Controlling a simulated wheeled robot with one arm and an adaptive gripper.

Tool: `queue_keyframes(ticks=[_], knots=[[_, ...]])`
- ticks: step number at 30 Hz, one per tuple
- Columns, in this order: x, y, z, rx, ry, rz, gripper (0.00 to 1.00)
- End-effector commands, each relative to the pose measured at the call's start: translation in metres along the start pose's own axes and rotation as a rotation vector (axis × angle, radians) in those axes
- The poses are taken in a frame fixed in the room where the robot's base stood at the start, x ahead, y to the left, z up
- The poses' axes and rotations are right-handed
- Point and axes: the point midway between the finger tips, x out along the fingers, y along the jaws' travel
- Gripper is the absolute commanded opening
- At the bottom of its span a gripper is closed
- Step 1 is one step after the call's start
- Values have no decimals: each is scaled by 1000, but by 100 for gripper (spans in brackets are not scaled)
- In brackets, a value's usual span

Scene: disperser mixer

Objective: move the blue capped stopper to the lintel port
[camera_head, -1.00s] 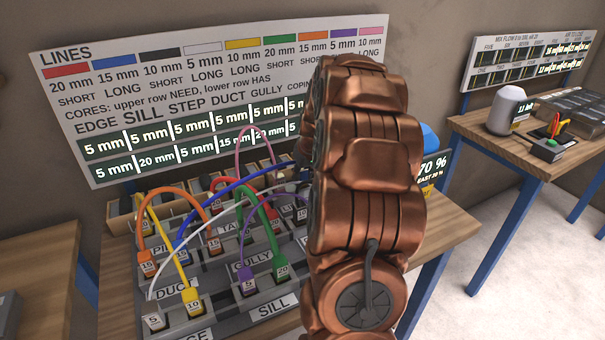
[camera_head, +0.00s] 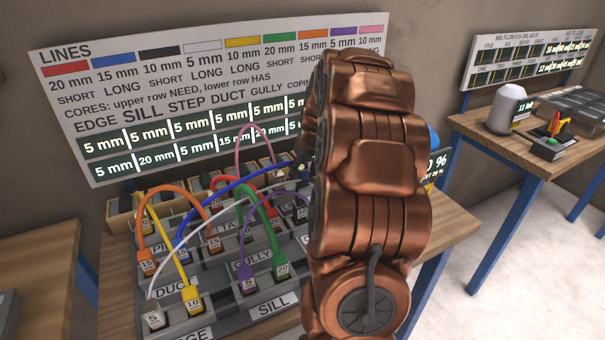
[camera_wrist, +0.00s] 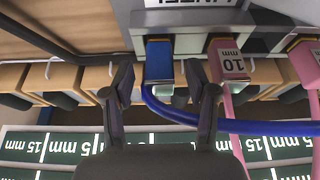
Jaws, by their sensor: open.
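The blue capped stopper (camera_wrist: 160,62) is in the wrist view, on the end of a blue cable (camera_wrist: 220,125). It sits against the edge of a grey block (camera_wrist: 180,42) under a partly cut-off, upside-down label. My gripper (camera_wrist: 159,85) is open, with one dark fingertip on each side near the stopper's cable end; I cannot tell if they touch it. In the head view the blue cable (camera_head: 240,178) arches toward the area behind my arm, which hides the stopper there. The lintel port cannot be made out for sure.
A pink plug marked 10 (camera_wrist: 230,65) stands close beside the stopper, with another pink plug (camera_wrist: 308,60) farther right. Several coloured cables crowd the grey panel (camera_head: 215,275). A lines board (camera_head: 210,95) rises behind. Wooden holders (camera_wrist: 75,78) line the back.

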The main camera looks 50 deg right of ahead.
Motion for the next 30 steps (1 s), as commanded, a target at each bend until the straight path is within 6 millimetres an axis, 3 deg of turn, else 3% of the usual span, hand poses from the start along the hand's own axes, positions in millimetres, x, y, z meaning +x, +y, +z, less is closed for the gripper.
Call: queue_keyframes(ticks=[9,15,30], knots=[[-62,1,-2,-1,7,3,57],[-91,1,-2,0,9,3,57],[-101,0,0,0,3,2,57]])
